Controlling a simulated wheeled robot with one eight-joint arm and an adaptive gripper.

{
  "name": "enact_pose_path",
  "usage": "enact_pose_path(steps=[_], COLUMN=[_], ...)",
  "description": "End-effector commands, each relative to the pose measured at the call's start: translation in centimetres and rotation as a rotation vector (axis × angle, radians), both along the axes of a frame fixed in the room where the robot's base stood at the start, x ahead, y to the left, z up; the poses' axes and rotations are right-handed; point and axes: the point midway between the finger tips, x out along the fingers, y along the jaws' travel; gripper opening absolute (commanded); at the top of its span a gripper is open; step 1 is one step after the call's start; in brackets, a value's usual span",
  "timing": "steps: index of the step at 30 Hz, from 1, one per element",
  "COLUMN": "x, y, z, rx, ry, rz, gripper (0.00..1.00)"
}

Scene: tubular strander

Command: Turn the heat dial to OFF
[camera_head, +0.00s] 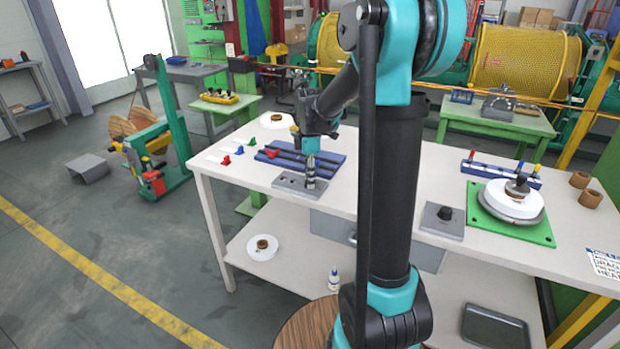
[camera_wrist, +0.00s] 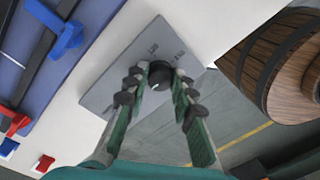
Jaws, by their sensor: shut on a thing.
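The heat dial (camera_wrist: 158,76) is a round black knob with a pale pointer mark, on a grey plate (camera_wrist: 137,48) at the front edge of the white bench. Small labels are printed on the plate; I cannot read them surely. My gripper (camera_wrist: 159,84) is shut on the dial, with one finger on each side of it. In the head view my gripper (camera_head: 310,183) points straight down over the same plate (camera_head: 287,181), and hides the dial there.
A blue rack (camera_head: 272,155) with red and blue handles lies just behind the plate. Another grey plate with a black knob (camera_head: 444,213) sits farther right. A green board (camera_head: 541,236) with a white disc is at the right end. A wooden barrel (camera_wrist: 262,55) stands below the bench edge.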

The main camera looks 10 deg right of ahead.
Motion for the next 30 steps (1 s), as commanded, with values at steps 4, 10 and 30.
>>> enact_pose_path(steps=[4, 10, 30], x=[0.0, 0.0, 0.2], y=[0.0, 0.0, 0.0], z=[0.0, 0.0, 3.8], rx=[0.000, 0.000, 0.000], ry=[-0.001, -0.001, 0.000], rz=[0.000, 0.000, -0.001], gripper=[0.00, 0.38, 0.46])
